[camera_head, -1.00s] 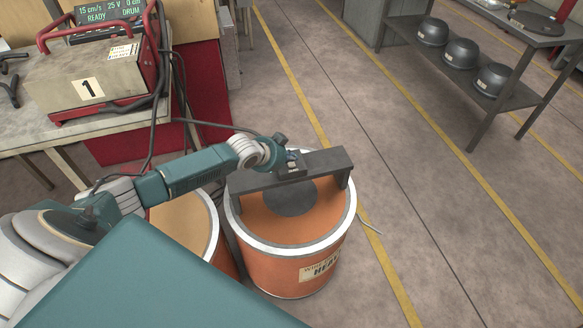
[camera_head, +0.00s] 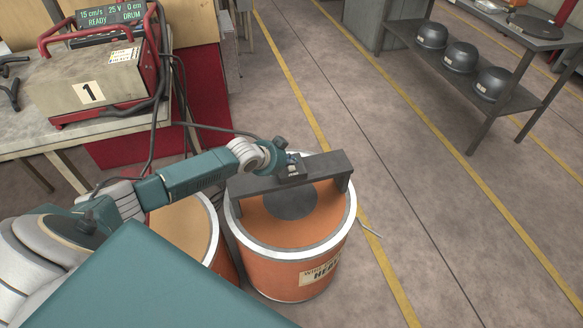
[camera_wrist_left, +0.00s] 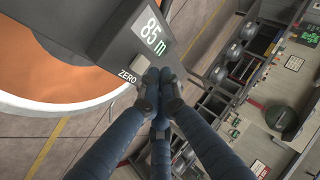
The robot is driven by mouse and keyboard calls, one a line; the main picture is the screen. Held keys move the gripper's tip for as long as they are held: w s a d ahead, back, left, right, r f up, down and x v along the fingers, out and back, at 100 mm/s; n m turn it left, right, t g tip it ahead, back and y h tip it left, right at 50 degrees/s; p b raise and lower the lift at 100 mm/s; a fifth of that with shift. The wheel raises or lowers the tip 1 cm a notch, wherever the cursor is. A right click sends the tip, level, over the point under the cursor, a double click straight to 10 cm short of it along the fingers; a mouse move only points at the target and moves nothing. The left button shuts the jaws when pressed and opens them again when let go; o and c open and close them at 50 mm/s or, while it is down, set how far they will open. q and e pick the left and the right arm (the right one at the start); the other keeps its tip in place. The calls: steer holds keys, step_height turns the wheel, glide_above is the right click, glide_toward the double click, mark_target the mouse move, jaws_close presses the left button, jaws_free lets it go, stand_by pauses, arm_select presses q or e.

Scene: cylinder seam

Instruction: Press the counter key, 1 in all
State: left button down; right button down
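An orange drum (camera_head: 315,225) with a pale rim stands in the middle of the head view, with a dark bar (camera_head: 325,163) across its top. A pale key (camera_wrist_left: 142,78) shows beside that label, partly behind the fingertips. My left gripper (camera_wrist_left: 158,80) has its fingers together, with the tips at the key; I cannot tell whether they touch. My right gripper is not in view.
A second drum (camera_head: 182,226) stands beside the first on the left. A welding unit (camera_head: 95,82) marked 1 sits on a bench (camera_head: 25,138), its display reading 0 cm and READY. Black helmets (camera_head: 461,55) lie on a shelf at the right. The floor right of the drum is open.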

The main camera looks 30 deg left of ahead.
mark_target(291, 169)
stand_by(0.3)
arm_select(q)
steer(key=shift+f, duration=0.45)
steer(key=shift+f+b, duration=0.4)
steer(key=shift+b, duration=0.1)
stand_by(0.6)
steer(key=shift+r+p, duration=0.7)
steer(key=shift+r, duration=0.1)
step_height(291, 169, up, 5)
steer(key=p, duration=0.4)
steer(key=shift+r+p, duration=0.1)
steer(key=shift+p, duration=0.25)
